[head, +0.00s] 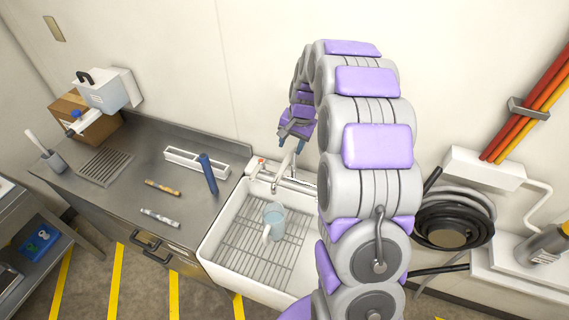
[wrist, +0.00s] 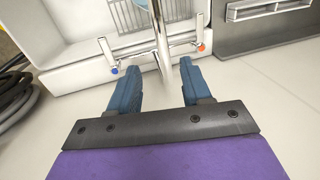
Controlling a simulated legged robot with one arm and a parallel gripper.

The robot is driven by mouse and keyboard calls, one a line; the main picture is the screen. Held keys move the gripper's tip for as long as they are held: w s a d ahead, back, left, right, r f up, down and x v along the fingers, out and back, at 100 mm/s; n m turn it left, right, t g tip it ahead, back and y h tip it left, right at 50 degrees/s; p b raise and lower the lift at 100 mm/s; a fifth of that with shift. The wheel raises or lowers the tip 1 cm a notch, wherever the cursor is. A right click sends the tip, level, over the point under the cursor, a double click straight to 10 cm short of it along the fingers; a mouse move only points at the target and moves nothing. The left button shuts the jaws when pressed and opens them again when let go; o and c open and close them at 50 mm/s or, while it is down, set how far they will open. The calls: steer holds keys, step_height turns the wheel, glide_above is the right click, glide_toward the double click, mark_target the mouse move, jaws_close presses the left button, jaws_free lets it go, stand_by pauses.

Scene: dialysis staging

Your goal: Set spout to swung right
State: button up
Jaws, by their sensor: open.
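The pale metal spout (head: 287,160) rises from the faucet at the back edge of the white sink (head: 213,243). In the wrist view the spout (wrist: 161,38) runs upward from between my fingers, roughly midway between the faucet's two handles. One handle has a blue dot (wrist: 114,71), the other an orange-red dot (wrist: 201,47). My gripper (head: 290,144) is open above the faucet, its blue fingers pointing down. In the wrist view my gripper (wrist: 160,72) has one finger on each side of the spout, with visible gaps. I cannot tell their exact depth relative to it.
A clear bluish jug (head: 274,221) stands on the rack in the sink. A black coiled hose (head: 450,218) hangs at right. The wall is close behind the faucet.

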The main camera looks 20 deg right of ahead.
mark_target(283, 166)
steer(key=f, duration=0.3)
steer(key=a+f, duration=0.1)
steer(key=f, duration=0.2)
steer(key=w+a+f, duration=0.1)
steer(key=f, duration=0.2)
steer(key=shift+w, duration=0.1)
steer(key=shift+w+d+f, duration=0.1)
steer(key=shift+w+f, duration=0.05)
steer(key=shift+f, duration=0.6)
jaws_close()
